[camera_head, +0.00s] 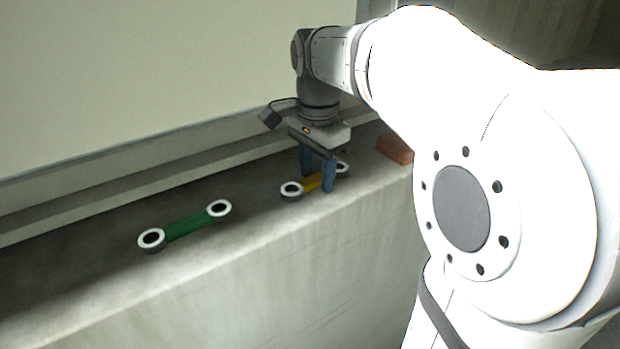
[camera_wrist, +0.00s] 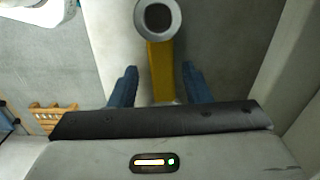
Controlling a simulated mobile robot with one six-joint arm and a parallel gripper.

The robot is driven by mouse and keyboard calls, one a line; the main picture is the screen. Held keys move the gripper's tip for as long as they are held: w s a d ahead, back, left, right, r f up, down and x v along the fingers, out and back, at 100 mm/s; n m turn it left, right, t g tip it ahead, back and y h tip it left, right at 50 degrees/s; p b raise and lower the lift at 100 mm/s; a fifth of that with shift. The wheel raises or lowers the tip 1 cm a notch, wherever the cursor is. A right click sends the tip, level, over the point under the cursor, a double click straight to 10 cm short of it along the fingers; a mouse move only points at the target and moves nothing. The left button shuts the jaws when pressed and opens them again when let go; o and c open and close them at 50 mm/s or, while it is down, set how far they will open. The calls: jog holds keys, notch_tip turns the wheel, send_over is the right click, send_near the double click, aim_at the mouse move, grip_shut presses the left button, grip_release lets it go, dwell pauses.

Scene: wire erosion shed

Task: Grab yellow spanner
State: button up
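The yellow spanner (camera_head: 312,183) lies on the concrete ledge, with a pale ring at each end. My gripper (camera_head: 318,183) points down over its middle, with blue fingers on either side of the yellow handle. In the wrist view the yellow spanner (camera_wrist: 161,68) runs between the two fingertips of my gripper (camera_wrist: 158,72), with a gap on each side. My gripper is open. The lower end of the spanner is hidden behind the gripper body in the wrist view.
A green spanner (camera_head: 186,227) lies on the ledge (camera_head: 90,270) to the left. A reddish-brown block (camera_head: 394,149) sits to the right of my gripper. A pale wall panel (camera_head: 150,80) rises behind the ledge. The ledge between the spanners is clear.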

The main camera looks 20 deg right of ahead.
grip_shut()
dwell(0.4)
